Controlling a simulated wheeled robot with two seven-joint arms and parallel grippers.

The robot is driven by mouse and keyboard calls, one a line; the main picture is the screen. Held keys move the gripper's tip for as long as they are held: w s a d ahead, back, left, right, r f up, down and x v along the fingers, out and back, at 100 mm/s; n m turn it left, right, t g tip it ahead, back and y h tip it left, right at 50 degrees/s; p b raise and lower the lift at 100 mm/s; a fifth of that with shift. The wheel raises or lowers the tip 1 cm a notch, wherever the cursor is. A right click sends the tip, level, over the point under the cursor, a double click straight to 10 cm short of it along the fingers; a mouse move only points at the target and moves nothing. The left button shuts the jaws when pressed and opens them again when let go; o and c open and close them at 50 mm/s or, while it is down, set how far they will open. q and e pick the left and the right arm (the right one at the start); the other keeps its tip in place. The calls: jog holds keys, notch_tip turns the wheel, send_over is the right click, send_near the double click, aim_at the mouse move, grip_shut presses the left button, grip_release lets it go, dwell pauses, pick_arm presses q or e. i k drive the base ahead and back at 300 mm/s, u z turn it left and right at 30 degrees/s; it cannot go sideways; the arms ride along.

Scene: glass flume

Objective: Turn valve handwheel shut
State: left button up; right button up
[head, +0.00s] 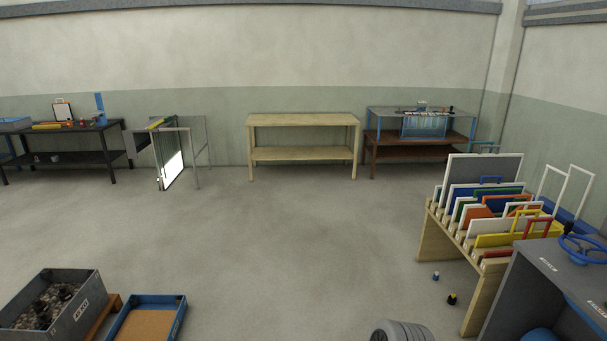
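A blue handwheel (562,240) with spokes sits at the right edge of the head view. It is on the dark grey bench (528,290) at the lower right, and I cannot tell how far it is turned. A blue rounded part (540,335) shows low in the front of the same bench, cut by the bottom edge.
A wooden rack (436,238) of coloured panels stands just behind the bench. Small bottles (451,299) stand on the floor beside it. A grey crate (83,315) and blue tray (168,326) lie lower left. A bare wooden table (303,120) stands far back. The middle floor is clear.

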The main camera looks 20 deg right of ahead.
aim_at(568, 229)
jog(key=z, duration=1.05)
jog(key=i, duration=1.05)
jog(key=z, duration=1.25)
jog(key=i, duration=1.6)
jog(key=u, duration=0.1)
